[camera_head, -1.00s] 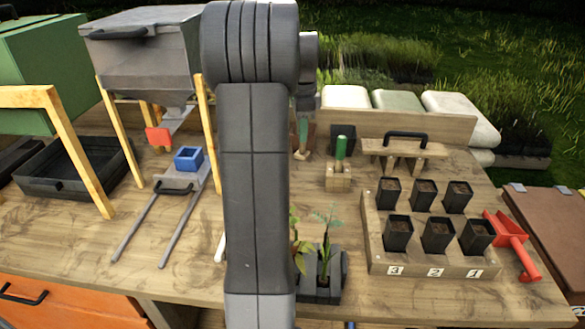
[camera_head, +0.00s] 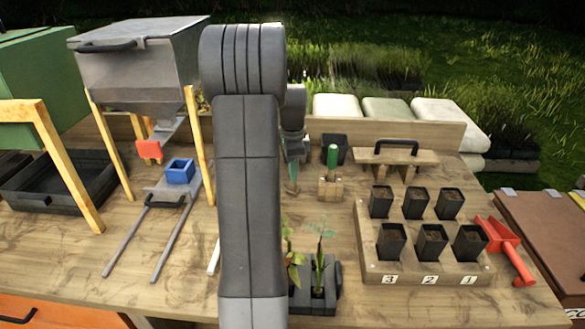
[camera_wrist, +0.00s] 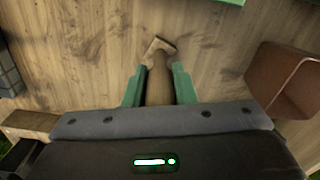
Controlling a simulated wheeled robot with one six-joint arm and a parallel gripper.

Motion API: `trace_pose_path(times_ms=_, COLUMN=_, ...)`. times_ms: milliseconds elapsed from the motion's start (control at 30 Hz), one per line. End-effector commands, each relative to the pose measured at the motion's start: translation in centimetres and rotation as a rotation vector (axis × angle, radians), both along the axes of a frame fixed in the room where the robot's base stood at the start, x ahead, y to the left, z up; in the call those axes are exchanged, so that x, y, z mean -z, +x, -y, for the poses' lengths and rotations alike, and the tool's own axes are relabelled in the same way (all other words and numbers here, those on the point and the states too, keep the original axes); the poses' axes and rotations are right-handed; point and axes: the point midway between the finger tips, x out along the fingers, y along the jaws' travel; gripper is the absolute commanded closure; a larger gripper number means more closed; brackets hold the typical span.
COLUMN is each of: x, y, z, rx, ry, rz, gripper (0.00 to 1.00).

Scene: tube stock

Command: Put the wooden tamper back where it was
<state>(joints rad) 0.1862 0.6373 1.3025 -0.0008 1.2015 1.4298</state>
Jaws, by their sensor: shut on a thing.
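My gripper (camera_wrist: 158,88) has green fingers and is shut on the wooden tamper (camera_wrist: 160,72) in the wrist view. The tamper is a tapered wooden piece with a wider, flat end pointing away from the gripper, over the wooden bench top. I cannot tell whether that end touches the bench. The tamper is mostly hidden there.
A black pot (camera_head: 335,148) and a wooden board with a black handle (camera_head: 396,157) stand at the back. A numbered wooden rack (camera_head: 375,262) holds several soil pots, with a red scoop (camera_head: 505,248) beside it. A plant tray (camera_head: 325,290) stands in front.

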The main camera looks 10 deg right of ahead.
Motion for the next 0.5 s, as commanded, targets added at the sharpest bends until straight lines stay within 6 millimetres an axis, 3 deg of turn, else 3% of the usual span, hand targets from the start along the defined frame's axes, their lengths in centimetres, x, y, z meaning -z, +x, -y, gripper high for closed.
trace_pose_path(times_ms=167, x=0.38, y=0.01, z=0.0, rx=0.0, ry=0.0, rz=0.0, gripper=1.0)
trace_pose_path(times_ms=200, x=0.29, y=0.01, z=0.0, rx=0.0, ry=0.0, rz=0.0, gripper=0.68)
trace_pose_path(times_ms=267, x=0.28, y=0.0, z=0.0, rx=0.0, ry=0.0, rz=0.0, gripper=0.56)
trace_pose_path(times_ms=500, x=0.26, y=0.01, z=0.0, rx=0.0, ry=0.0, rz=0.0, gripper=0.54)
